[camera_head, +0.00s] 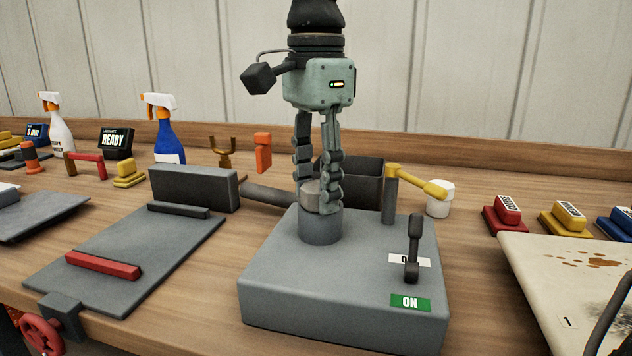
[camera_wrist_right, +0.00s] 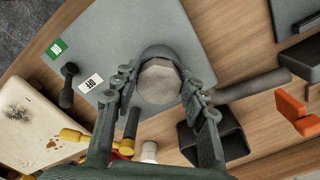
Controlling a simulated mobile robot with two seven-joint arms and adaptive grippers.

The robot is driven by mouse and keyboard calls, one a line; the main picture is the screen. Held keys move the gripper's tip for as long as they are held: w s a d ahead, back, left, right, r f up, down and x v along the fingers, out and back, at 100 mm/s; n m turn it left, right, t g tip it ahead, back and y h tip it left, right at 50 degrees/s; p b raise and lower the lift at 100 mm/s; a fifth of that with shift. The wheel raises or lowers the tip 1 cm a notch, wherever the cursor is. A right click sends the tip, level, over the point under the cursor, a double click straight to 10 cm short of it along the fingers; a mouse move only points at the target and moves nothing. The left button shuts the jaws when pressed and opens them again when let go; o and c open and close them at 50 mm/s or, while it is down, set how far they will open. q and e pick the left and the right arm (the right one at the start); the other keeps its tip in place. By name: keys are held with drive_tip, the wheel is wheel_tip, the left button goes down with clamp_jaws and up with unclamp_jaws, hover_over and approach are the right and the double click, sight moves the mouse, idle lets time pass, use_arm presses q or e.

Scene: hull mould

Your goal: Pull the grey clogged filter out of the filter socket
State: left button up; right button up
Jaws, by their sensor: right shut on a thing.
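The light grey filter (camera_head: 310,194) stands upright at the round filter socket (camera_head: 320,229) on top of the grey housing (camera_head: 300,290). My right gripper (camera_head: 318,192) comes straight down from above and is shut on the filter, one finger on each side. In the right wrist view the faceted top of the filter (camera_wrist_right: 158,83) sits between the two fingertips, with the dark socket rim (camera_wrist_right: 162,51) curving behind it. The fingers hide much of the filter, and I cannot tell how deep it sits. My left gripper is not in view.
A dark lever (camera_head: 413,246) stands by the ON label (camera_head: 410,303). A yellow-handled post (camera_head: 389,200) and a dark open bin (camera_head: 365,181) are close behind the gripper. A grey pipe (camera_head: 273,195) runs left from the housing. A flat plate fixture (camera_head: 130,250) lies left.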

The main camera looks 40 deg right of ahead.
drive_tip(key=c, duration=0.5)
drive_tip(key=shift+r, duration=0.15)
drive_tip(key=shift+c, duration=0.2)
drive_tip(key=shift+r+p, duration=0.65)
drive_tip(key=shift+r, duration=2.05)
drive_tip(key=shift+r, duration=1.45)
drive_tip(key=shift+r, duration=1.55)
